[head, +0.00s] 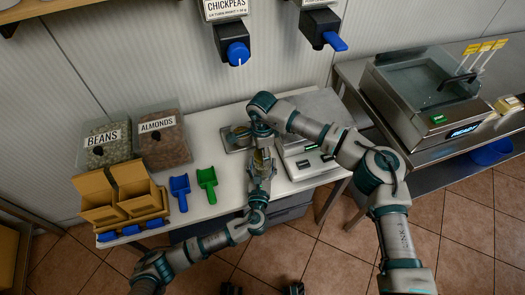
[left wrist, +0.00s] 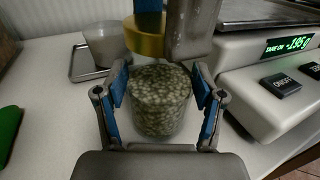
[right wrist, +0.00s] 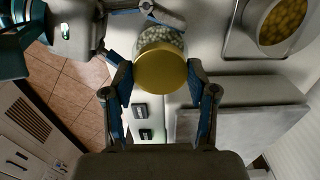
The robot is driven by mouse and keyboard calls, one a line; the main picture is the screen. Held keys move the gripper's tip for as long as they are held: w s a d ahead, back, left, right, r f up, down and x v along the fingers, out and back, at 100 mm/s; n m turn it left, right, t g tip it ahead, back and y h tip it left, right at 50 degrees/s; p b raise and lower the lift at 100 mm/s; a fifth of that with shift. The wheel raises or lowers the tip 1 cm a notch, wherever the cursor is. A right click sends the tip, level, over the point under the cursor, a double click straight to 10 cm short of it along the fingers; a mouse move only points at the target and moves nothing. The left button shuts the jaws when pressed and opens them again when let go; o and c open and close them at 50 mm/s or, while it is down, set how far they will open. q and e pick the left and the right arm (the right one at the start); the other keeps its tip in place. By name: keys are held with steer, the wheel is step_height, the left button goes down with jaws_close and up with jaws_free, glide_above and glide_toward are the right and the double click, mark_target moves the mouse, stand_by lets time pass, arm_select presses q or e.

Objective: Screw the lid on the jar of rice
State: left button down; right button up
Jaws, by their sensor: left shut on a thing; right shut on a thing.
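The jar (left wrist: 160,105), clear and full of pale greenish grains, stands upright between the fingers of my left gripper (left wrist: 158,88), which is shut on it. The gold lid (right wrist: 160,72) is between the fingers of my right gripper (right wrist: 159,78), which is shut on it. In the left wrist view the lid (left wrist: 145,42) shows at the jar's top, toward the far left side; I cannot tell whether it is seated. In the right wrist view the lid covers much of the jar (right wrist: 160,37). In the head view my arms partly hide both.
A scale (head: 306,160) stands close right of the jar. A metal tray (head: 231,148) with another open container is behind. Blue (head: 180,190) and green (head: 207,183) scoops, a cardboard box (head: 135,209), and almonds (head: 165,148) and beans (head: 107,155) bins occupy the left counter.

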steer(key=m, duration=1)
steer(key=o, duration=1.4)
step_height(320, 180, up, 12)
steer(key=shift+w+f, duration=0.1)
